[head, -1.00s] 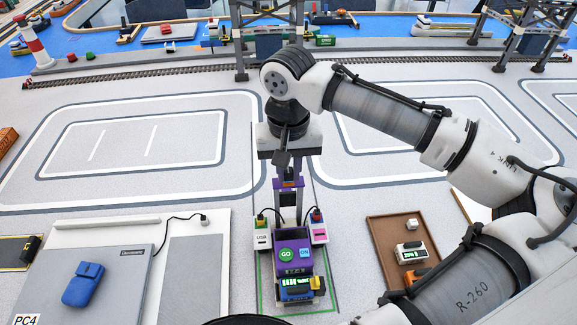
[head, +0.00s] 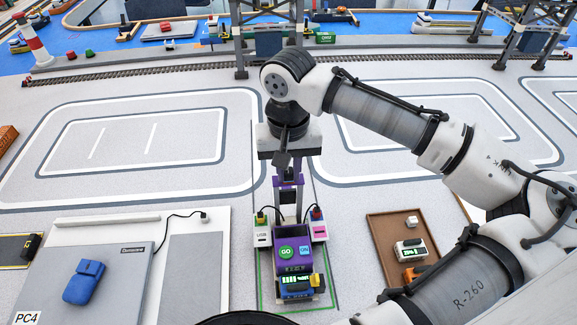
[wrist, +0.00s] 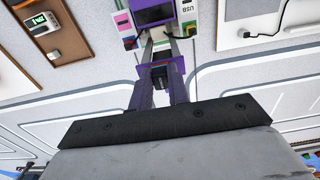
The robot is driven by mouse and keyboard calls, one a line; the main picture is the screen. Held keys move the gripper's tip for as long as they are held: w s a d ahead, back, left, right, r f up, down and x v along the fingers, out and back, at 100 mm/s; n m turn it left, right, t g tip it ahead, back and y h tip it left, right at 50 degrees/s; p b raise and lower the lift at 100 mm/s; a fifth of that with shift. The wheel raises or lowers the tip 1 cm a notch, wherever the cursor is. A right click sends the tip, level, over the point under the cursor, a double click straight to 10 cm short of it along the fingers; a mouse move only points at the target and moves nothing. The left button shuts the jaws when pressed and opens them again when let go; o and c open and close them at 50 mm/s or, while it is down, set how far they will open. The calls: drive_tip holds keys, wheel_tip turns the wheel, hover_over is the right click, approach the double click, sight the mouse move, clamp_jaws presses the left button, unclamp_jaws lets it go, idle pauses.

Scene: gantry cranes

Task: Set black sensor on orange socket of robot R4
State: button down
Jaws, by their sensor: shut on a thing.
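My gripper (head: 287,188) reaches down in the middle of the head view, behind the purple robot (head: 293,256) with the green GO button. In the wrist view my gripper (wrist: 161,78) is shut on a small dark thing, which looks like the black sensor (wrist: 160,73). The fingers partly hide it. The purple robot also shows at the top of the wrist view (wrist: 153,14), beyond the fingertips.
White USB boxes (head: 262,236) with cables flank the purple robot. A brown tray (head: 381,238) with a small display device (head: 410,249) lies to the right. A grey laptop-like panel (head: 125,275) bears a blue device (head: 84,282) at left. The marked floor behind is clear.

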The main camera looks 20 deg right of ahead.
drive_tip(key=shift+f, duration=0.15)
drive_tip(key=c, duration=1.3)
unclamp_jaws()
drive_tip(key=shift+o, duration=0.2)
wheel_tip(320, 180, up, 14)
drive_tip(key=b, duration=0.1)
drive_tip(key=shift+b, duration=0.4)
